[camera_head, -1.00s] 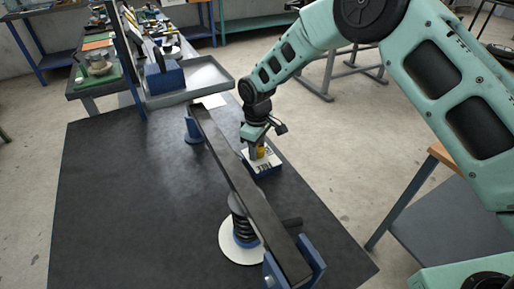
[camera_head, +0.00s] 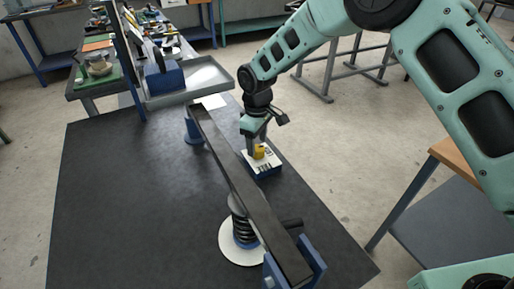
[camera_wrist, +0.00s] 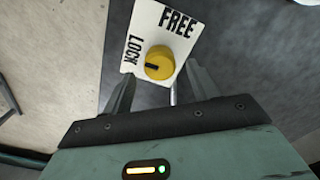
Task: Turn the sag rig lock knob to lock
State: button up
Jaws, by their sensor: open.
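In the wrist view the knob (camera_wrist: 161,58) has a black pointer mark directed left, towards the side printed LOCK. FREE is printed along the plate's upper edge. My gripper (camera_head: 254,152) points down over the knob. In the wrist view its fingers (camera_wrist: 160,73) are open, one on each side of the knob, with gaps between them and it. Nothing is held.
A grey tray (camera_head: 205,80) stands behind. The mat's left side is clear.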

aim_at(257, 147)
notch_tip(257, 147, up, 14)
jog(key=b, duration=0.1)
jog(key=shift+r, duration=0.2)
